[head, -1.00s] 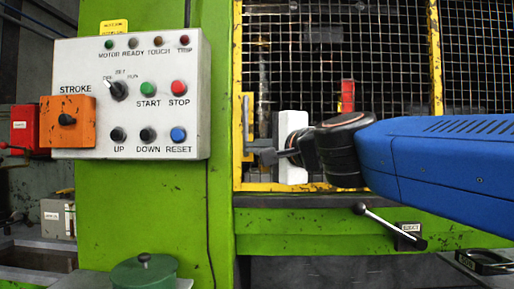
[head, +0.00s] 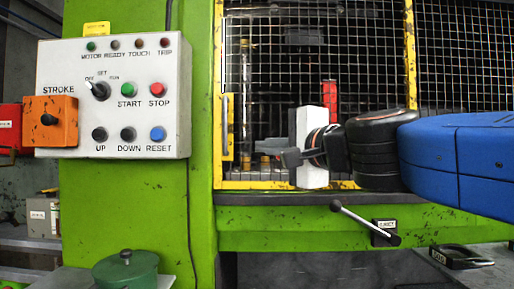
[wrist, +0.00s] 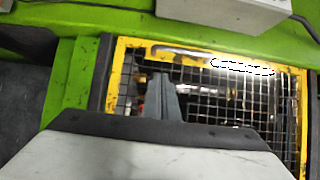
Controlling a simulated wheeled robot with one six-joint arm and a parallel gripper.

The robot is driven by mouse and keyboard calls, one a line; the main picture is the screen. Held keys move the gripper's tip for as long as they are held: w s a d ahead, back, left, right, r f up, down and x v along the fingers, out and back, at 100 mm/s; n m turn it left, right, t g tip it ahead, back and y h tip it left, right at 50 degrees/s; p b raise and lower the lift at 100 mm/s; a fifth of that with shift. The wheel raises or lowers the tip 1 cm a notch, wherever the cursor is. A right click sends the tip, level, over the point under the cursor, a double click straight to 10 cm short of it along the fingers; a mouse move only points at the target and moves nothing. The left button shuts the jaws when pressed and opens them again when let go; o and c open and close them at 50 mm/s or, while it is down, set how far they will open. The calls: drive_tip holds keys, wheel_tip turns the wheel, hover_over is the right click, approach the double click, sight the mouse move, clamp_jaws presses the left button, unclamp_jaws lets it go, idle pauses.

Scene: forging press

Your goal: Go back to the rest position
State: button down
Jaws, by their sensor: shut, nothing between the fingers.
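My gripper (head: 290,158) is at the end of my blue arm, in front of the yellow-framed mesh guard (head: 262,60) of the green press. In the wrist view the closed fingers (wrist: 160,85) stand in front of the mesh and hold nothing. The grey wrist housing hides the lower part of that view.
A white control panel (head: 113,130) with buttons and an orange stroke box (head: 49,121) is on the green column at left. A lever (head: 365,222) sticks out below the guard. A green lidded pot (head: 126,272) stands at the bottom left. A black handle (head: 460,258) lies at lower right.

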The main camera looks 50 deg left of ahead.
drive_tip(key=shift+s+d, duration=0.15)
drive_tip(key=shift+d, duration=1.7)
drive_tip(key=w+d+f+n+t+h, duration=0.1)
drive_tip(key=w+d+f+t+h, duration=0.15)
drive_tip(key=w+d+f, duration=0.7)
drive_tip(key=w+d+f+t+h, duration=0.1)
drive_tip(key=w+d+f+h, duration=0.3)
drive_tip(key=d, duration=1)
drive_tip(key=w+d+f+n+t+h, duration=0.1)
drive_tip(key=w+d+f, duration=0.3)
drive_tip(key=d+f, duration=0.6)
drive_tip(key=s+d+f+h, duration=0.1)
drive_tip(key=d+f+h, duration=0.2)
drive_tip(key=d+f, duration=0.5)
drive_tip(key=s+d+f+h, duration=0.2)
drive_tip(key=d+f, duration=0.2)
drive_tip(key=d, duration=0.8)
drive_tip(key=s+d+f+h, duration=0.2)
drive_tip(key=s+d+f, duration=0.3)
drive_tip(key=d, duration=0.3)
drive_tip(key=s+d+f+m+h, duration=0.1)
drive_tip(key=s+d+f+h, duration=0.2)
drive_tip(key=s+d+f, duration=0.2)
drive_tip(key=d+f+g, duration=0.1)
drive_tip(key=d+f, duration=0.2)
drive_tip(key=d, duration=0.1)
drive_tip(key=shift+f+h, duration=0.1)
drive_tip(key=shift+h, duration=0.15)
